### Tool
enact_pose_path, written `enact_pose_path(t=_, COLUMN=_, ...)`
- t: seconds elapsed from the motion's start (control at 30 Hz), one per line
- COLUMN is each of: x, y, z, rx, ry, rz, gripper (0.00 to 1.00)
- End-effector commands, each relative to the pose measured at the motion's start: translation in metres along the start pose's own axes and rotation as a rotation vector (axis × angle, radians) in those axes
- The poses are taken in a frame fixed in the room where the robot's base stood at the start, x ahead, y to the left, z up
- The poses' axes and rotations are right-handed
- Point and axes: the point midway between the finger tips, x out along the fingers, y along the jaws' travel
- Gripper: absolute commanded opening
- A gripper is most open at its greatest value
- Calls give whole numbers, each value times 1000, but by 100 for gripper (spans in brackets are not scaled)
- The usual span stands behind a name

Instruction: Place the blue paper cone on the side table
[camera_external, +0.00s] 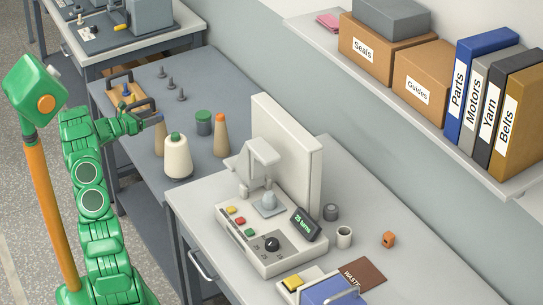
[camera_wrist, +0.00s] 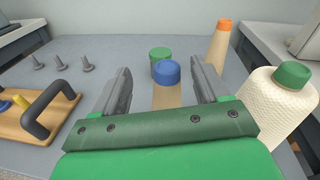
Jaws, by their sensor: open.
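The blue paper cone is tan with a blue tip (camera_wrist: 166,72). It stands upright on the dark grey table (camera_external: 205,75), which may be the side table. In the external view the cone (camera_external: 160,140) is partly behind the white yarn cone. My gripper (camera_external: 150,115) is open with its fingers pointing at the cone. In the wrist view, the cone shows between the two fingers of my gripper (camera_wrist: 165,85); its lower part is hidden by the gripper body.
A white yarn cone with a green top (camera_external: 177,158) stands close to the right. A green-topped grey container (camera_external: 204,123) and an orange-tipped cone (camera_external: 220,135) stand behind. A wooden tray with black handles (camera_wrist: 40,125) and several grey pegs (camera_wrist: 62,63) are to the left.

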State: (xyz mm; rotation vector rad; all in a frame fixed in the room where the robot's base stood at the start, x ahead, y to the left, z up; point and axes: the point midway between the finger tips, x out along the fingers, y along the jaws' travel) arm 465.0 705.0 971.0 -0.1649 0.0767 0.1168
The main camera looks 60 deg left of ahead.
Motion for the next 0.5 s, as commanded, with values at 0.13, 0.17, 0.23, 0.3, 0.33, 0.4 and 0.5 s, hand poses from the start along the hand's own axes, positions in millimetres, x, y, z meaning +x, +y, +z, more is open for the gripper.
enact_pose_path(t=0.13, x=35, y=-16, z=26, rx=-106, ry=35, rz=71, gripper=74)
enact_pose_path(t=0.17, x=41, y=-20, z=31, rx=-129, ry=39, rz=85, gripper=74)
enact_pose_path(t=0.23, x=55, y=-28, z=44, rx=-184, ry=51, rz=125, gripper=74)
enact_pose_path(t=0.3, x=69, y=-39, z=56, rx=-245, ry=60, rz=163, gripper=74)
enact_pose_path(t=0.33, x=74, y=-43, z=60, rx=-274, ry=66, rz=183, gripper=74)
enact_pose_path(t=0.4, x=85, y=-56, z=71, rx=-341, ry=72, rz=224, gripper=74)
enact_pose_path(t=0.5, x=99, y=-76, z=84, rx=-440, ry=81, rz=287, gripper=74)
